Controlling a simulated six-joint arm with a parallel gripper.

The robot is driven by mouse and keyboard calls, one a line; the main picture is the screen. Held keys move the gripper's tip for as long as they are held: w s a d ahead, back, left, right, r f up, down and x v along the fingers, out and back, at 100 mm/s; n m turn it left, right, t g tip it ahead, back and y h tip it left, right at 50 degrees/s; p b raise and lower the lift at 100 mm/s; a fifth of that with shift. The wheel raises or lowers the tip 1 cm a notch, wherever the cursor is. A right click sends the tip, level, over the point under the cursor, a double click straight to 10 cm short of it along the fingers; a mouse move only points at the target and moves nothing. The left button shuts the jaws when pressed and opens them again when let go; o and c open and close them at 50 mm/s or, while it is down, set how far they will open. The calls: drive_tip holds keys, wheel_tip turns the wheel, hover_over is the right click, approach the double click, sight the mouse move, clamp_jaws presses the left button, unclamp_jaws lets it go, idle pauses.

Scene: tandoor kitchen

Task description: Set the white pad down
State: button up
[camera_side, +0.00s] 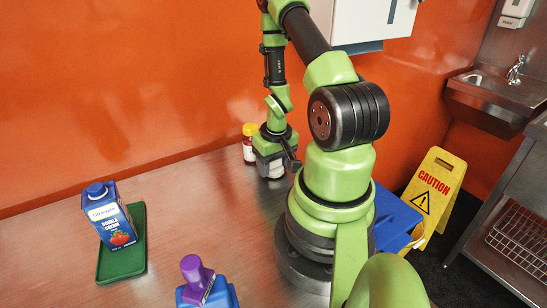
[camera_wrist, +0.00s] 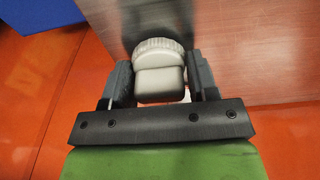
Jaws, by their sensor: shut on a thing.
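In the wrist view, a pale, smooth white pad (camera_wrist: 160,86) sits between the two dark fingers of my gripper (camera_wrist: 158,88), which is shut on it. A white round piece with a ridged edge (camera_wrist: 158,47) shows just beyond the pad; I cannot tell whether it is part of the pad or a separate lid. In the side view, my gripper (camera_side: 283,161) is low over the back of the counter, pointing down. A whitish form (camera_side: 276,171) shows at its fingers, partly hidden, and I cannot tell whether it touches the counter.
A yellow-capped jar (camera_side: 249,143) stands close to the left of my gripper. A blue carton (camera_side: 108,215) stands on a green tray (camera_side: 122,265) at the left. A purple-topped blue container (camera_side: 205,286) is at the front. The steel counter (camera_side: 200,200) between them is clear.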

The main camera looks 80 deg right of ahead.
drive_tip(key=shift+f, duration=0.15)
drive_tip(key=o, duration=0.9)
drive_tip(key=r, duration=0.7)
drive_tip(key=shift+s+a+r, duration=0.25)
drive_tip(key=shift+a+r, duration=0.1)
drive_tip(key=shift+r, duration=0.05)
drive_tip(key=w+a+r+n+t+h, duration=0.1)
drive_tip(key=w+a+r+t, duration=0.15)
drive_tip(key=a+r, duration=0.4)
drive_tip(key=w+a+r+n+t, duration=0.1)
drive_tip(key=w+a+r, duration=0.25)
drive_tip(key=r, duration=0.55)
drive_tip(key=s+a+r+n+t+y, duration=0.1)
drive_tip(key=a+r, duration=0.1)
drive_tip(key=a, duration=0.2)
drive_tip(key=s+a+r+n+y, duration=0.1)
drive_tip(key=s+a+r, duration=0.1)
drive_tip(key=a+r, duration=0.1)
drive_tip(key=s+a+r+t+y, duration=0.1)
drive_tip(key=s+a+r+y, duration=0.1)
drive_tip(key=a, duration=0.2)
drive_tip(key=shift+a+r+n+t, duration=0.3)
drive_tip(key=shift+n+t, duration=0.05)
drive_tip(key=shift+n, duration=0.05)
